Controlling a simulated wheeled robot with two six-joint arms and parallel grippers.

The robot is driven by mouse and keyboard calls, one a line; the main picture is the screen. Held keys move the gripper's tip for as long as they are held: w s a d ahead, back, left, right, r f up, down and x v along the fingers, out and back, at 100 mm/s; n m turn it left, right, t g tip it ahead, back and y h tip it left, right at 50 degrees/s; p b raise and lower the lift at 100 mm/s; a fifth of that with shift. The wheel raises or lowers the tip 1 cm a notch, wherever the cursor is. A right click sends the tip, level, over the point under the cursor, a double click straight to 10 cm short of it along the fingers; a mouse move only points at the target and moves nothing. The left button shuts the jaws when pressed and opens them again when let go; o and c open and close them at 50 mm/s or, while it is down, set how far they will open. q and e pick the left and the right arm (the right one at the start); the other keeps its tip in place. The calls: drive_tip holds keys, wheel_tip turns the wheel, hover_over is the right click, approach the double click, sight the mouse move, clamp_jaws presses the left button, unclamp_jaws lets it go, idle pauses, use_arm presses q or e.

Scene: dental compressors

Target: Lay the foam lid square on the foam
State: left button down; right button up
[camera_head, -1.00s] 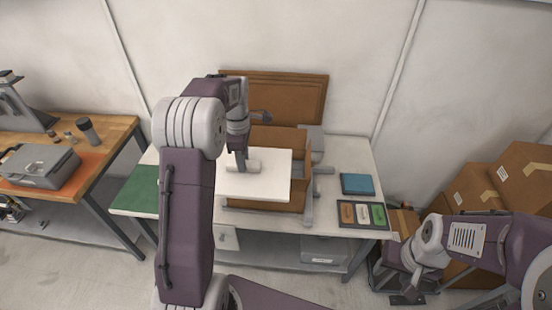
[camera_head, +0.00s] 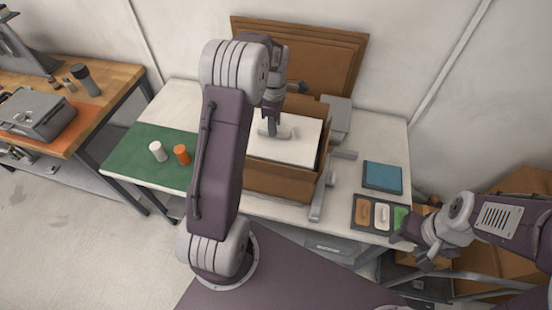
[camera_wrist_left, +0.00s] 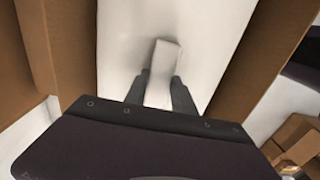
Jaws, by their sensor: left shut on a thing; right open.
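The white foam lid (camera_head: 300,147) lies level within the opening of a brown cardboard box (camera_head: 285,183), its edges close to the box walls. My left gripper (camera_head: 270,131) is above the lid, shut on the raised block on its top. In the left wrist view the lid (camera_wrist_left: 205,30) spans between two cardboard walls, and the fingers (camera_wrist_left: 163,92) clasp its pale block. The foam beneath the lid is hidden, so I cannot tell whether the lid touches it. My right gripper (camera_head: 430,252) is open and empty, beside the table's front right edge.
A green mat (camera_head: 135,165) with a white cylinder (camera_head: 158,151) and an orange cylinder (camera_head: 181,154) lies left of the box. A blue item (camera_head: 382,177) and a tray of coloured blocks (camera_head: 364,228) lie right. Flat brown panels (camera_head: 310,45) lean behind.

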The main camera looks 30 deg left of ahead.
sight(274, 140)
use_arm(q)
drive_tip(key=shift+s+f, duration=0.1)
drive_tip(key=shift+f, duration=0.2)
drive_tip(key=f, duration=0.4)
drive_tip(key=f+p, duration=0.1)
drive_tip(key=f, duration=0.1)
drive_tip(key=shift+w+f, duration=0.1)
drive_tip(key=shift+w, duration=0.15)
drive_tip(key=shift+s+f, duration=0.1)
drive_tip(key=shift+f, duration=0.3)
wheel_tip(274, 140, down, 3)
drive_tip(key=shift+r+p, duration=0.15)
drive_tip(key=shift+p, duration=0.25)
drive_tip(key=shift+f, duration=0.25)
drive_tip(key=c, duration=1)
unclamp_jaws()
drive_tip(key=shift+f, duration=0.1)
drive_tip(key=shift+c, duration=0.2)
